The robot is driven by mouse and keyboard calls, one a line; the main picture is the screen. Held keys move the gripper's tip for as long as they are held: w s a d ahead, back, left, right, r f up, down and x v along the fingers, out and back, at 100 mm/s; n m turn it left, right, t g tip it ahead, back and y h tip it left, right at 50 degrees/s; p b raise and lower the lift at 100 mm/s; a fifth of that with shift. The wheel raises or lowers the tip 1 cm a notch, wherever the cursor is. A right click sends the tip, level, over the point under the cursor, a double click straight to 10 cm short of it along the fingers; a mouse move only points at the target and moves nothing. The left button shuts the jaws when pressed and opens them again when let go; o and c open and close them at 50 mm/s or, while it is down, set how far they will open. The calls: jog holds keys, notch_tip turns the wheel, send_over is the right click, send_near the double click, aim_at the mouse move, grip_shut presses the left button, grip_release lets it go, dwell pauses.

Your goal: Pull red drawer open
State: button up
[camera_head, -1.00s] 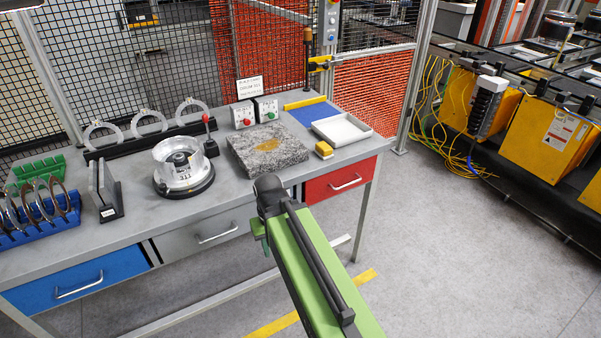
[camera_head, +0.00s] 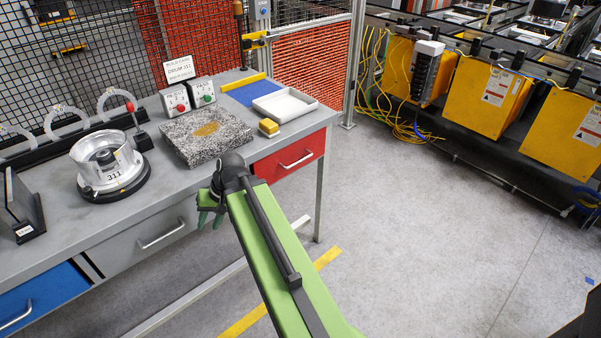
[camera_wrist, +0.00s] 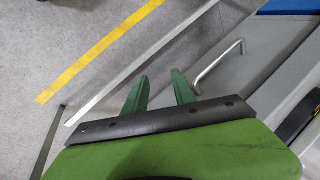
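The red drawer (camera_head: 300,146) is under the right end of the grey workbench in the head view. Its front looks flush with the bench, so it is closed, and its silver bar handle (camera_head: 297,161) is in plain view. My gripper (camera_head: 212,210) is left of the red drawer, in front of the grey drawer. In the wrist view my gripper (camera_wrist: 160,88) has two green fingers apart with nothing between them. A silver handle (camera_wrist: 220,63) on a grey drawer front lies just beyond the right finger. The red drawer does not show in the wrist view.
The grey drawer (camera_head: 130,250) and blue drawer (camera_head: 40,295) are left of the red one. A granite block (camera_head: 205,140), white tray (camera_head: 285,105) and silver part (camera_head: 105,160) stand on the bench (camera_head: 165,195). A bench leg (camera_head: 319,200) is below the red drawer.

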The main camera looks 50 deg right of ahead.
jog(key=d+f+m+t+b, duration=0.2)
jog(key=d+b, duration=0.1)
jog(key=d, duration=0.5)
jog(key=d+f+m+t+b, duration=0.2)
jog(key=d+m+t+b, duration=0.1)
jog(key=d, duration=0.4)
jog(key=m+t+h+b, duration=0.5)
jog(key=m+t+b, duration=0.2)
jog(key=m+b, duration=0.15)
send_near(299, 162)
jog(key=b+x, duration=0.1)
jog(key=x, duration=0.4)
jog(key=b+x, duration=0.1)
jog(key=x, duration=0.4)
jog(key=shift+w+d+f+b, duration=0.15)
jog(key=shift+w+d+b, duration=0.1)
jog(key=shift+b, duration=0.1)
grip_shut()
